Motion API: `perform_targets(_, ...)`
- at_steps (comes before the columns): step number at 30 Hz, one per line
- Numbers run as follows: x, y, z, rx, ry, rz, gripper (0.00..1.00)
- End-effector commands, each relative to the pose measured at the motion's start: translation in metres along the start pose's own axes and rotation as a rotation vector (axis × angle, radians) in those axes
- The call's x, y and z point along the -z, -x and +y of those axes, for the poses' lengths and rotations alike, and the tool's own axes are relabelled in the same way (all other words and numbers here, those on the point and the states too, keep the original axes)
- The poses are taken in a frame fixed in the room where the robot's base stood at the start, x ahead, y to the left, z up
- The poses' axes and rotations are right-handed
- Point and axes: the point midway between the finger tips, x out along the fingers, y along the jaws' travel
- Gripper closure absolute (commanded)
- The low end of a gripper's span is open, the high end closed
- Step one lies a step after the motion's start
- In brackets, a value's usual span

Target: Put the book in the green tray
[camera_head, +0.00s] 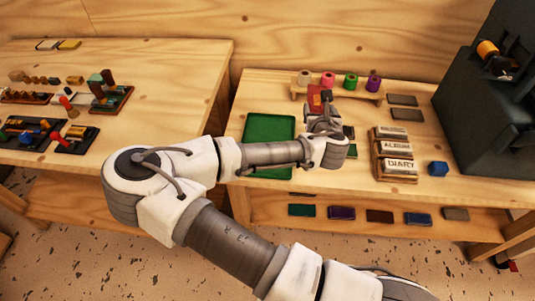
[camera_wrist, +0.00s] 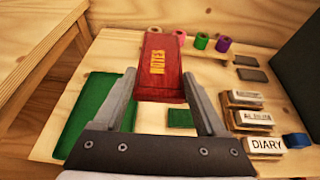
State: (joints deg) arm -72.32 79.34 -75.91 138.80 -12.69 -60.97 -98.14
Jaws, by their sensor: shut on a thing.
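My gripper (camera_wrist: 159,82) is shut on a red book (camera_wrist: 157,58) with yellow "NOTES" lettering, held between the two fingertips. In the head view the book (camera_head: 314,97) shows partly behind my gripper (camera_head: 324,104), near the back of the table and in front of the coloured rolls. The flat green tray (camera_head: 268,129) lies on the table to the left of the gripper, and my arm covers part of its front. In the wrist view the tray (camera_wrist: 84,122) is at the left, beside and below the book. No items are visible on its uncovered part.
Several coloured rolls (camera_head: 350,81) stand on a wooden rack at the back. A small green piece (camera_wrist: 181,118) lies right of the tray. A dark machine (camera_head: 480,105) stands far right.

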Motion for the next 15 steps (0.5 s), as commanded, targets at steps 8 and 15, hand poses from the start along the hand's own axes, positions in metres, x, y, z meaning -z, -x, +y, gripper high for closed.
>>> perform_targets(8,0.06,-0.025,0.033,0.005,-0.005,-0.002,0.93)
perform_targets(15,0.095,-0.036,0.056,0.012,-0.008,0.001,0.93)
